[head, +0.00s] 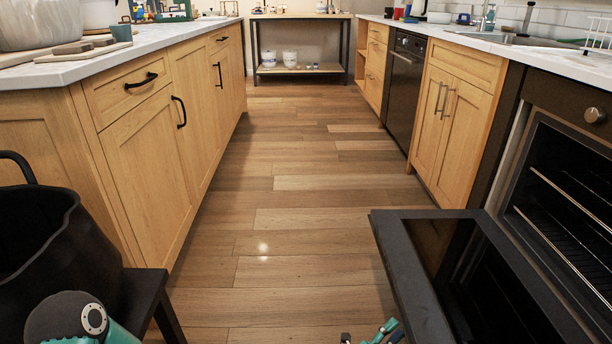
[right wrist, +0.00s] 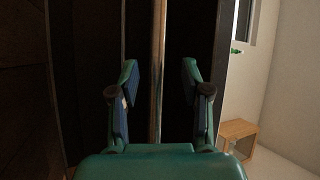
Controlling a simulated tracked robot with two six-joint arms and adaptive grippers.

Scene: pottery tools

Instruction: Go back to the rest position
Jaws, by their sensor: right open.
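My right gripper (head: 371,335) shows only in part at the bottom edge of the head view, just left of the open oven door. In the right wrist view its two teal fingers (right wrist: 160,77) stand apart with nothing held between them. A dark upright surface with a narrow wooden strip (right wrist: 158,60) lies beyond the fingers; I cannot tell how far off. A teal and dark part of my left arm shows at the lower left of the head view, but my left gripper is out of sight.
The oven door (head: 420,275) hangs open at the right, in front of the oven (head: 575,190). A black bin (head: 45,235) sits on a dark stool (head: 143,290) at the left. Wooden cabinets (head: 150,150) line the left side. The wooden floor (head: 290,200) between is clear.

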